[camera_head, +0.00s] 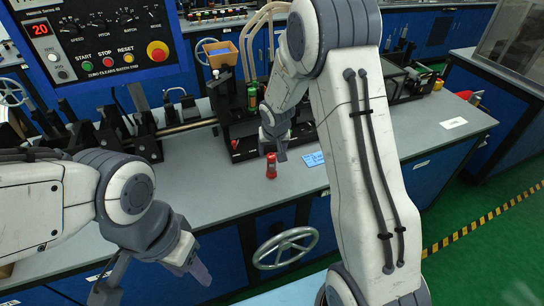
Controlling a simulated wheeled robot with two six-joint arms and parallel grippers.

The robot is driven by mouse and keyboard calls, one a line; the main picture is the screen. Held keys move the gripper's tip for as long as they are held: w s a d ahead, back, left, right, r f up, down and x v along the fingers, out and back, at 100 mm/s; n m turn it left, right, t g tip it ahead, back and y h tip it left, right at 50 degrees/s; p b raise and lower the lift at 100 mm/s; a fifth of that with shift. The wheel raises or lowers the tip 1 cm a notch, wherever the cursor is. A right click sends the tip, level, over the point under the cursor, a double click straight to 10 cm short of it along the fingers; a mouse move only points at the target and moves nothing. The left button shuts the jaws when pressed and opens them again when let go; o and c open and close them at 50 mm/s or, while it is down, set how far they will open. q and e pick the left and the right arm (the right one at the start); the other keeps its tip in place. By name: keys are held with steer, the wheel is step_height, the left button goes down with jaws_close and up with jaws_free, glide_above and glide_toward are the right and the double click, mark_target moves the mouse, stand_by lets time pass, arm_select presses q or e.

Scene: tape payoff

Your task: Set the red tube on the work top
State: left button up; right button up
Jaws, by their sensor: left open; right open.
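The red tube (271,170) stands upright on the grey work top (225,190), near its front edge in the middle of the view. My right gripper (273,151) is open, pointing down, directly at the top of the tube. Its fingertips overlap the tube's upper end in this view, and I cannot tell whether they touch it. My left gripper (152,283) is open and empty, low in front of the work top's front edge.
A control panel (100,45) with knobs and buttons stands at the upper left. A black machine fixture (240,135) with a green cylinder (252,96) is behind the tube. A blue card (314,159) lies to its right. A handwheel (286,248) is on the cabinet front.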

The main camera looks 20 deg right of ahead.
steer(key=s+a+r+n+g+y, duration=0.1)
steer(key=s+a+r+n, duration=0.1)
steer(key=s+a+r, duration=0.4)
steer(key=s+a+r+n, duration=0.2)
steer(key=s+a+r, duration=0.2)
steer(key=s+a, duration=0.35)
steer(key=s+a+r+n+g, duration=0.1)
steer(key=s+a+n, duration=0.1)
steer(key=s, duration=0.8)
steer(key=s+a+r+n+g+y, duration=0.1)
steer(key=s+n, duration=0.3)
steer(key=s, duration=0.7)
steer(key=shift+a+r+g, duration=0.2)
steer(key=shift+a+g, duration=0.15)
steer(key=shift+g, duration=0.35)
steer(key=shift+s, duration=0.1)
